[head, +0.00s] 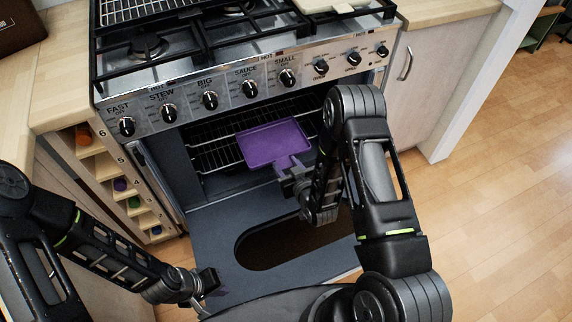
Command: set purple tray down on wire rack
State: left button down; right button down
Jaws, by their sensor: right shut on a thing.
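The purple tray (270,143) is at the mouth of the open oven, roughly level, with its handle toward me. My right gripper (292,171) is shut on the tray's handle at its near edge. The wire rack (217,154) shows inside the oven, behind and to the left of the tray. I cannot tell whether the tray touches the rack. My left gripper (212,283) is low at the left, over the near part of the open oven door and away from the tray; its fingers are too small and dark to read.
The oven door (215,240) is folded down, with a dark oval window. Control knobs (209,100) line the panel above the opening. A narrow shelf of bottles (120,185) stands left of the oven. A cabinet (408,85) is at the right, with open floor beyond.

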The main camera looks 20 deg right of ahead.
aim_at(272, 142)
jog(key=shift+w, duration=0.2)
